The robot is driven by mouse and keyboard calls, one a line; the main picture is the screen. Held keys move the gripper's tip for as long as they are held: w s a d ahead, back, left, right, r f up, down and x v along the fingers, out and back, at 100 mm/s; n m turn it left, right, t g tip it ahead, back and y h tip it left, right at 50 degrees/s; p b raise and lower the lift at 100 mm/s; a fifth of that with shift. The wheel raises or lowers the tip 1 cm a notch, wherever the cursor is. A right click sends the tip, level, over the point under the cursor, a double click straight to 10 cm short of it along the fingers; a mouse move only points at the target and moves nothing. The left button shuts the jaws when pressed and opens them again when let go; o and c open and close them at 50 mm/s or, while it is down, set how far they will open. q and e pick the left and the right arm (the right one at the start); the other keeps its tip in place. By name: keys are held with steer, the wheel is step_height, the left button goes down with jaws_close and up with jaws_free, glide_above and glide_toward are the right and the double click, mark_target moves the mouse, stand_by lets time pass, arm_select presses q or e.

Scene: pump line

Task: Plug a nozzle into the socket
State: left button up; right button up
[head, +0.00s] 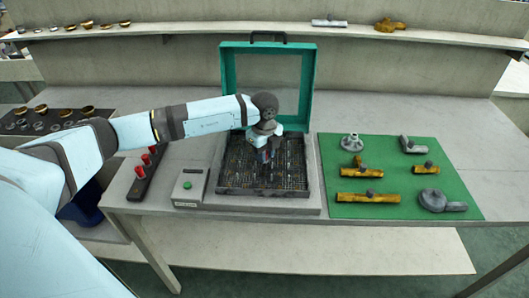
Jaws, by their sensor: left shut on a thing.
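My left gripper (267,153) points down over the black gridded tray (232,189) of the green-framed case, near its middle. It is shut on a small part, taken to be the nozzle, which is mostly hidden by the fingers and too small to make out. I cannot tell whether this part touches the tray. A socket cannot be told apart in the dark grid below. A black rack (135,189) with several red-topped pieces (147,160) stands left of the case. My right gripper is not in view.
The green lid frame (309,85) stands upright behind the tray. A grey box with a green button (187,185) sits left of it. A green mat (383,172) at right holds several brass and grey fittings. A shelf (200,38) runs behind. Bare table lies behind the mat.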

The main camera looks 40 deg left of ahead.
arm_select(q)
steer(key=shift+f, duration=0.25)
steer(key=o, duration=1)
steer(key=shift+r, duration=0.1)
steer(key=shift+w+r+p, duration=0.15)
steer(key=shift+r+p, duration=0.6)
steer(key=shift+r, duration=0.1)
steer(key=shift+s+r+p, duration=0.2)
steer(key=shift+r+p, duration=0.4)
steer(key=shift+r, duration=0.4)
steer(key=shift+r+p, duration=0.85)
steer(key=shift+r, duration=0.25)
